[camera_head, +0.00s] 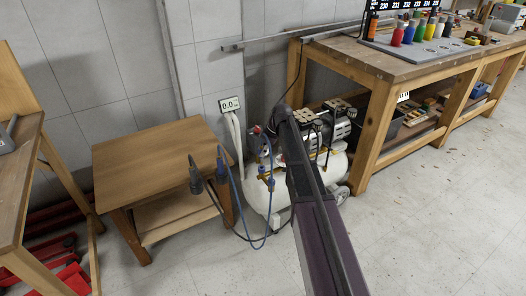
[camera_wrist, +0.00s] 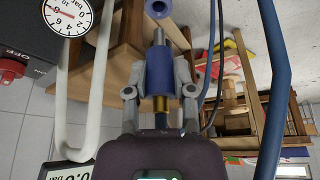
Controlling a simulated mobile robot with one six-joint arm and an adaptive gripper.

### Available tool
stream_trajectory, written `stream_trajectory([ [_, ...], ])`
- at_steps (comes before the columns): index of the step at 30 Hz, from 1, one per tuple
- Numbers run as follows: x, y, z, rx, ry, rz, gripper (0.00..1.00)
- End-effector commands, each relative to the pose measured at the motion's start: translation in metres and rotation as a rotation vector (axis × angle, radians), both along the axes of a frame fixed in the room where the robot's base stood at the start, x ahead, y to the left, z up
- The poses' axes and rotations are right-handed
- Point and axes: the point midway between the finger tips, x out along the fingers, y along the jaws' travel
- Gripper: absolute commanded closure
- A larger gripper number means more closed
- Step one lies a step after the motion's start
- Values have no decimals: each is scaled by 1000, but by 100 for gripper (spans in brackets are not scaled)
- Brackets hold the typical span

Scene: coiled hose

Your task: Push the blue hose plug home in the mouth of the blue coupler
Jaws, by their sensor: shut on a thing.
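The blue hose plug (camera_wrist: 158,72) shows in the wrist view as a blue sleeve with a grey metal nose and brass behind it. My gripper (camera_wrist: 160,76) is shut on the sleeve, one finger on each side. The blue coupler (camera_wrist: 149,9) shows as a blue ring with a dark round mouth at the top edge, partly cut off. The plug's nose points at the mouth and appears a little short of it, roughly in line; depth is hard to judge. In the head view, my arm hides the gripper.
The white compressor (camera_head: 285,195) stands behind my arm. A small wooden table (camera_head: 150,160) is left of it. A blue hose (camera_head: 246,238) and a dark cable loop between them. A pressure gauge (camera_wrist: 67,14) and a white pipe (camera_wrist: 79,75) are close on the wrist view's left.

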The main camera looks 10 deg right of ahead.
Motion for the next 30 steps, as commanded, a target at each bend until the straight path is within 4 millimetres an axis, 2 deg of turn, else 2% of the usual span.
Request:
stream_trajectory([
  [1,0,0,-7,0,0,0,100],
  [9,0,-1,-20,0,0,-1,100],
  [30,0,-1,-22,0,0,-1,100],
])
